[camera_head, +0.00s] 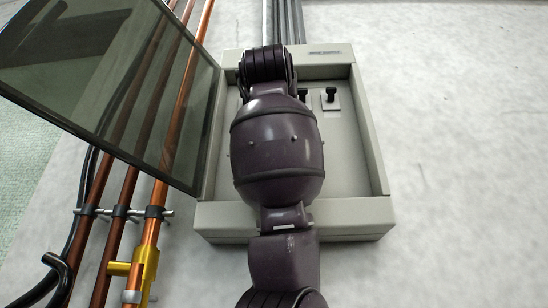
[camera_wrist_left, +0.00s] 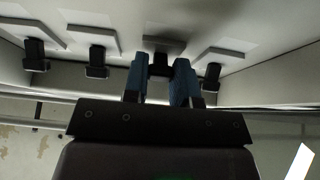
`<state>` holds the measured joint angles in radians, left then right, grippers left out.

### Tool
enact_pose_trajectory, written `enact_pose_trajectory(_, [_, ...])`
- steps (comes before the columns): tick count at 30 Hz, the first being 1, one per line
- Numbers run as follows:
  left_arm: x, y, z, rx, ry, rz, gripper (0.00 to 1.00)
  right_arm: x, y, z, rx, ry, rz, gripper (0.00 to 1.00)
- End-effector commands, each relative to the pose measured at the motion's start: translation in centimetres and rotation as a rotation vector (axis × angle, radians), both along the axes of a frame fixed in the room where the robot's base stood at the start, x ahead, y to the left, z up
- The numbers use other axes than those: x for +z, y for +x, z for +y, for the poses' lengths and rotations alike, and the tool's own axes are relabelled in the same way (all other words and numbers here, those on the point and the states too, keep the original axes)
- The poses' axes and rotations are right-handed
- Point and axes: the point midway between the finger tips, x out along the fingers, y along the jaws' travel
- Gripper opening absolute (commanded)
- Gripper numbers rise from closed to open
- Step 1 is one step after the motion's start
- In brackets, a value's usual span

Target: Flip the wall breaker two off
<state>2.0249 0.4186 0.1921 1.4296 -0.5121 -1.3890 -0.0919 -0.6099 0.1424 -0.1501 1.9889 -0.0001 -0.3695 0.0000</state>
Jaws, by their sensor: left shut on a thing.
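The wall breaker box (camera_head: 378,160) is open, with a pale grey frame and back panel. In the head view, two black breaker switches (camera_head: 330,96) show to the right of my dark arm; the arm hides the rest of the row and my gripper. In the left wrist view, my left gripper (camera_wrist_left: 159,84) has its two blue fingers on either side of a black breaker switch (camera_wrist_left: 160,62), third from the left in the row, and is shut on it. Other switches stand on both sides, including one just right of the fingers (camera_wrist_left: 212,74). My right gripper is not in view.
The box's tinted glass door (camera_head: 100,75) stands swung open to the left. Copper-coloured pipes (camera_head: 150,230) with a yellow fitting (camera_head: 143,268) run along the wall at left. Grey conduits (camera_head: 288,22) rise above the box. The wall at right (camera_head: 465,150) is clear.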

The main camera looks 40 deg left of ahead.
Motion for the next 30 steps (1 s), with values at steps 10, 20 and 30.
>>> enact_pose_trajectory(10, [0.0,0.0,0.0,0.0,-0.001,0.002,0.38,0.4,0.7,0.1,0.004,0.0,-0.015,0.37])
enact_pose_trajectory(20, [0.0,0.0,0.0,0.0,-0.001,0.002,0.51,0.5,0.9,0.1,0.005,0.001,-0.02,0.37])
enact_pose_trajectory(30, [-1.9,-2.5,-1.7,-0.001,0.0,-0.001,0.51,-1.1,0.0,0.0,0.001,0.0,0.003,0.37])
